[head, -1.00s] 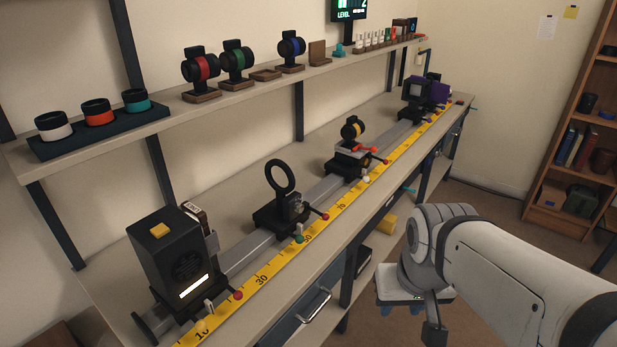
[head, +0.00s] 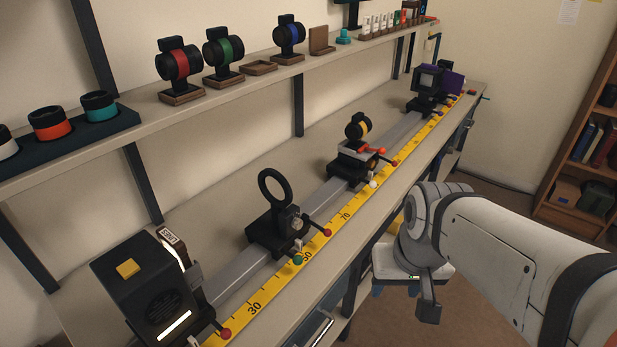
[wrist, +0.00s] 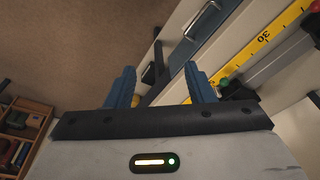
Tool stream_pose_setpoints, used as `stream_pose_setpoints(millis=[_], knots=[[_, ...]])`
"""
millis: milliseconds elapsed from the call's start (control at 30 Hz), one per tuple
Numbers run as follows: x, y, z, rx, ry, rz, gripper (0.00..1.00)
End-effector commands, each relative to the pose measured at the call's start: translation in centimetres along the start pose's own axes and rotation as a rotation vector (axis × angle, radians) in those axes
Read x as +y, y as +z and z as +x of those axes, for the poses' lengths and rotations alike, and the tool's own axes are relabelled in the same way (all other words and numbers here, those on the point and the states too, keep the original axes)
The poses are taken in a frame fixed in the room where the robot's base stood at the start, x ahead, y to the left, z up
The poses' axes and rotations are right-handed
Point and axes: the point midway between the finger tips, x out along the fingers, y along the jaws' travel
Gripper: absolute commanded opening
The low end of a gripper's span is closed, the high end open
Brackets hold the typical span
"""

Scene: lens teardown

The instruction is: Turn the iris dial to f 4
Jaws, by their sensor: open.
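A black upright ring (head: 273,187) stands on a carriage on the bench rail, with a small grey part (head: 296,223) at its side that may be the iris dial. I cannot read any f marks. My gripper (head: 394,293) points down in front of the bench, apart from both carriages. In the wrist view my gripper (wrist: 159,80) shows two blue fingers spread wide, with nothing between them.
The yellow scale (head: 345,215) runs along the bench front beside the rail, with small coloured knobs jutting over it. A black lamp box (head: 150,290) stands at the near end. The shelf (head: 220,90) above holds lenses and coloured rings. Floor lies open right of the bench.

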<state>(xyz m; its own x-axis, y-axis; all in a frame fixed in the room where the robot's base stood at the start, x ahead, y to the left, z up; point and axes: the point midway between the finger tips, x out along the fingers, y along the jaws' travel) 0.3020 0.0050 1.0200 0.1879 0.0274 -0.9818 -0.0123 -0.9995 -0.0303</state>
Motion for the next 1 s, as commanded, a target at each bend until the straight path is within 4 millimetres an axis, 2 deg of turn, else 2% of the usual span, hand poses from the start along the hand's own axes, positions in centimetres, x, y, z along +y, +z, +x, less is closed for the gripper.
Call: stream_pose_setpoints(millis=[167,333,467,600,767,900,1000], knots=[[-3.4,0.8,2.4,-0.205,-0.17,0.129,0.49],[-8.3,0.7,4.3,-0.473,-0.441,0.365,0.49],[-11.7,-1.1,5.2,-0.639,-0.662,0.568,0.49],[-14.0,-4.7,6.2,-0.765,-0.901,0.81,0.49],[-14.4,-10.1,8.6,-0.824,-1.166,1.111,0.49],[-12.8,-14.2,11.7,-0.795,-1.353,1.36,0.49],[-11.2,-16.2,13.9,-0.746,-1.446,1.499,0.49]])
